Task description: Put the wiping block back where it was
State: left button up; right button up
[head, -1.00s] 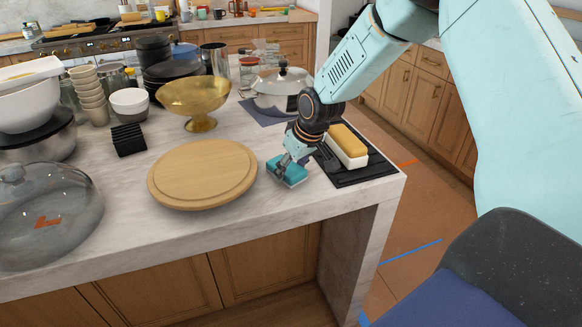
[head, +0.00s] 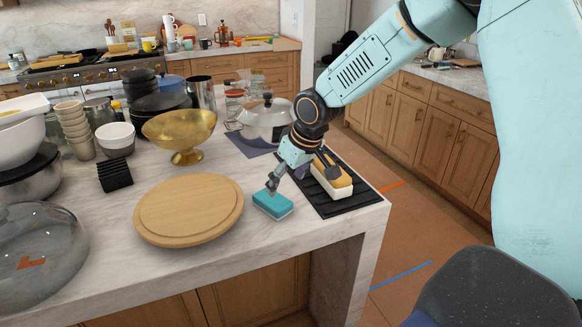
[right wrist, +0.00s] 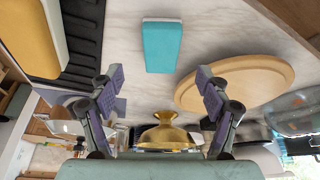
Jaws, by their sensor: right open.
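The wiping block, a teal block with a pale underside (head: 272,205), lies flat on the marble counter between the round wooden board and the black ribbed mat. My right gripper (head: 273,184) is just above and behind it in the head view. In the right wrist view the teal block (right wrist: 162,47) lies beyond the two spread fingers (right wrist: 158,80), with nothing between them. The gripper is open and apart from the block. My left gripper is not in view.
The black ribbed mat (head: 346,207) carries a yellow-and-white block (head: 333,185) at right. The wooden board (head: 190,207) is at left, with a gold bowl (head: 180,130) and a lidded pot (head: 266,122) behind. Bare counter lies in front of the teal block.

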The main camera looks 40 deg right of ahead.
jog(key=v, duration=0.3)
jog(key=shift+s+r, duration=0.15)
jog(key=shift+r, duration=0.15)
